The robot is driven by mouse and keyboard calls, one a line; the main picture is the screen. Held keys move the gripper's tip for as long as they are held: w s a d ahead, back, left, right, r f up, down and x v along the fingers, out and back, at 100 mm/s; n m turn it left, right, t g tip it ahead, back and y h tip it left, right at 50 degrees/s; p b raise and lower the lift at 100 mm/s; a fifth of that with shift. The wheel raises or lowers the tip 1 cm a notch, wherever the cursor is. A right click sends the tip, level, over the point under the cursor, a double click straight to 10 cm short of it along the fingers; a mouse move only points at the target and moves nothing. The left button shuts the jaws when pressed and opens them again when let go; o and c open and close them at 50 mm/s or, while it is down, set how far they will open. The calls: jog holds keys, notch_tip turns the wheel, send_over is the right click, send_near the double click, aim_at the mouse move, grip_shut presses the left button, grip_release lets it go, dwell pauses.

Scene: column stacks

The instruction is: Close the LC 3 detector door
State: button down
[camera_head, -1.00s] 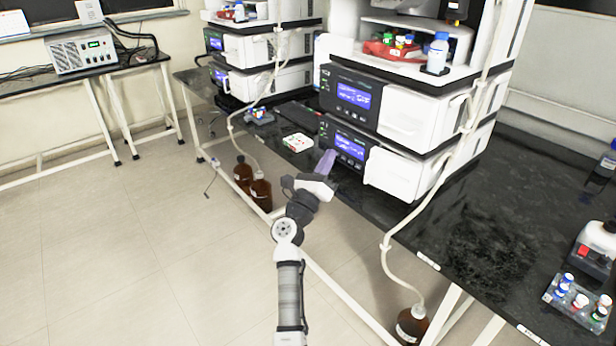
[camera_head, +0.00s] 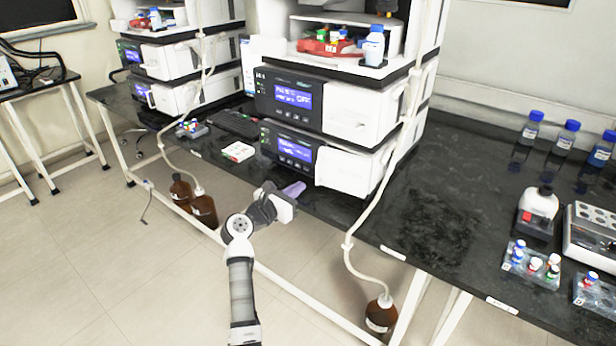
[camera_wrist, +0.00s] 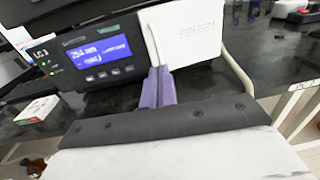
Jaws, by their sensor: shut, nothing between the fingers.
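The LC 3 detector is the lower unit of the nearer stack, with a black front and a lit blue display (camera_head: 295,148); its display also shows in the wrist view (camera_wrist: 97,51). Its white door (camera_head: 345,168) is right of the display and shows large in the wrist view (camera_wrist: 187,35). I cannot tell how far the door stands from the body. My gripper (camera_head: 300,186) has purple fingers, shut and empty, in front of and below the detector front. In the wrist view the fingertips (camera_wrist: 158,72) appear just below the door's lower left corner; contact is unclear.
A similar unit (camera_head: 293,96) sits above, with a red tray (camera_head: 328,47) and bottle higher up. A pale tube (camera_head: 372,205) hangs right of the door to a brown bottle (camera_head: 381,313). A small box (camera_head: 238,152) lies left.

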aim_at(320, 169)
jog(key=p+x, duration=0.1)
jog(key=x, duration=0.4)
jog(key=shift+w+d, duration=0.15)
jog(key=shift+w, duration=0.15)
jog(key=shift+w, duration=0.1)
jog(key=w+b, duration=0.2)
jog(key=shift+w+d+f+b, duration=0.1)
jog(key=shift+f+b, duration=0.1)
jog(key=shift+b, duration=0.15)
jog(key=shift+w+r, duration=0.2)
jog(key=shift+r, duration=0.1)
